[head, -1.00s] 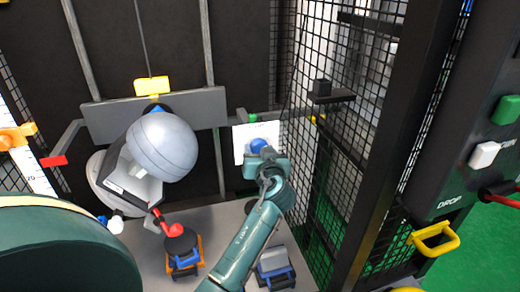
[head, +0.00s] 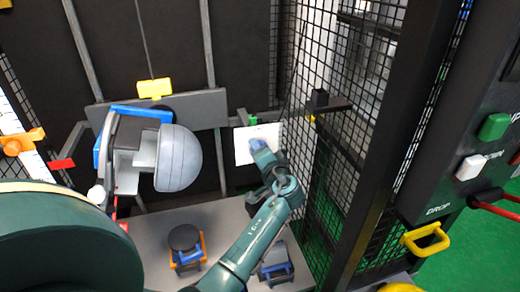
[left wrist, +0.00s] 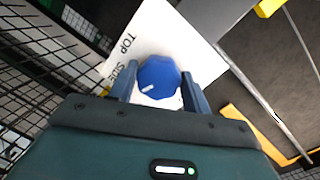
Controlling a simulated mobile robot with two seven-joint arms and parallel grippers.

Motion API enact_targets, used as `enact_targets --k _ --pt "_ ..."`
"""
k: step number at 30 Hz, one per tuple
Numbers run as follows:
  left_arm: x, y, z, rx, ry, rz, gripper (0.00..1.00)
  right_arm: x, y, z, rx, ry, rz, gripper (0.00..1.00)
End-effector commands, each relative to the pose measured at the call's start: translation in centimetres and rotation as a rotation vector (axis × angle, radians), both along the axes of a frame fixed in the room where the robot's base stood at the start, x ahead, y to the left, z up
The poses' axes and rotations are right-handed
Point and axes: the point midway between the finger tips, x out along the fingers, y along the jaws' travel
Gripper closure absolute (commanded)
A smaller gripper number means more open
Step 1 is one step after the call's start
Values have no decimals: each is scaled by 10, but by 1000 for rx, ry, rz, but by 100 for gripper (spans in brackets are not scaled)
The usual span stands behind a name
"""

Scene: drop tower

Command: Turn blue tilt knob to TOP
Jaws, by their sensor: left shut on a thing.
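The blue tilt knob (left wrist: 160,74) sits on a white plate (left wrist: 165,30) with the words TOP and SIDE at its left in the left wrist view. My left gripper (left wrist: 161,82) is shut on the knob, one finger on each side. The knob's white mark points left and slightly down in that view, below the TOP word. My right gripper is not in view.
A grey dome (head: 178,160) in a blue bracket (head: 140,112) hangs left of the plate. A table (head: 160,225) below holds a black disc on an orange and blue stand (head: 187,255). Black mesh (head: 325,170) and a control panel (head: 460,200) with a yellow handle (head: 425,238) stand right.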

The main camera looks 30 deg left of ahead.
Motion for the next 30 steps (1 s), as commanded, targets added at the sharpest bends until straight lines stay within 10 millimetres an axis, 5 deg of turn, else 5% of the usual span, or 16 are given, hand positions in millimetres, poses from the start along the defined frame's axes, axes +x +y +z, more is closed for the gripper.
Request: enact_targets --k 30 --pt "2 -1 3 621 725 -1 75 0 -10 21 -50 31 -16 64"
